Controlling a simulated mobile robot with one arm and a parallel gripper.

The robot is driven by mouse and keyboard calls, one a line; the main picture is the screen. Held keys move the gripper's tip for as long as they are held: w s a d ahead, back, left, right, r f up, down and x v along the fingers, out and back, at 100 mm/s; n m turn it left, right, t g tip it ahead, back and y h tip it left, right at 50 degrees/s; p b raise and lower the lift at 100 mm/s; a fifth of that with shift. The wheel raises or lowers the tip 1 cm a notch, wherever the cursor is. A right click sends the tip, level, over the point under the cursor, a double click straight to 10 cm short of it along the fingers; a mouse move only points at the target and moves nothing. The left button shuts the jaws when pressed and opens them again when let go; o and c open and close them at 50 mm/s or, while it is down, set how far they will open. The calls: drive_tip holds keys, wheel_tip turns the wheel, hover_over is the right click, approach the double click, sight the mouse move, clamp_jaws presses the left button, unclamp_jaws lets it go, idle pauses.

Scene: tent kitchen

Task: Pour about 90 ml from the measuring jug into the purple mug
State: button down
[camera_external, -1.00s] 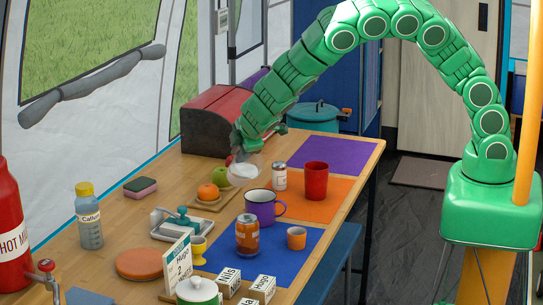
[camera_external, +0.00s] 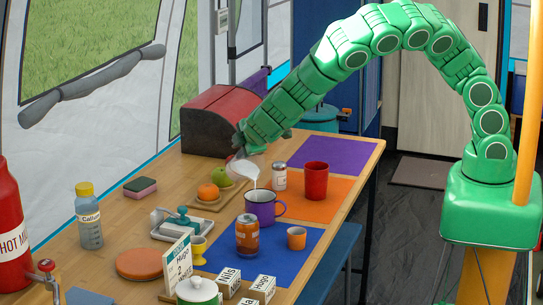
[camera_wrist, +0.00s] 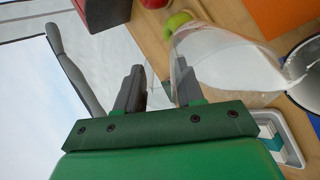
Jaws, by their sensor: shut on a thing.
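The clear measuring jug (camera_external: 245,170) holds white liquid and is tilted, its spout end lowered toward the purple mug (camera_external: 263,207). My gripper (camera_external: 239,153) is shut on the jug, up and to the left of the mug. A white stream runs from the spout down to the mug's opening. In the wrist view the jug (camera_wrist: 228,58) lies tilted beside my gripper's fingers (camera_wrist: 158,82), with white liquid reaching its lip. The mug's rim (camera_wrist: 294,52) shows at the right edge there. The level inside the mug is hidden.
The mug stands upright at the border of the orange mat (camera_external: 335,190) and the blue mat (camera_external: 285,262).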

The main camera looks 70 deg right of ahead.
sight(243, 163)
drive_tip(key=shift+s+a+f+t+h, duration=0.1)
drive_tip(key=shift+s+a+t+h, duration=0.25)
drive_tip(key=shift+t+h, duration=0.2)
idle(1.1)
drive_tip(key=shift+s+a+r+t+h, duration=0.2)
drive_tip(key=shift+s+r+t+h, duration=0.05)
drive_tip(key=shift+r+t, duration=0.1)
idle(0.9)
drive_tip(key=shift+w+d+f+g+y, duration=0.3)
drive_tip(key=shift+w+d+g+y, duration=0.05)
drive_tip(key=shift+g+y, duration=0.05)
drive_tip(key=shift+w+d+g+y, duration=0.35)
drive_tip(key=shift+g+y, duration=0.25)
drive_tip(key=shift+g, duration=0.1)
drive_tip(key=shift+w+f, duration=0.1)
drive_tip(key=shift+f, duration=0.15)
drive_tip(key=shift+w+d+f+g+y, duration=0.1)
drive_tip(key=shift+f+g+y, duration=0.1)
drive_tip(key=shift+g+y, duration=0.2)
drive_tip(key=shift+w+d+f+g+y, duration=0.25)
drive_tip(key=shift+w+f+g+y, duration=0.15)
drive_tip(key=shift+f+g, duration=0.15)
drive_tip(key=shift+d+f, duration=0.1)
drive_tip(key=shift+f, duration=0.15)
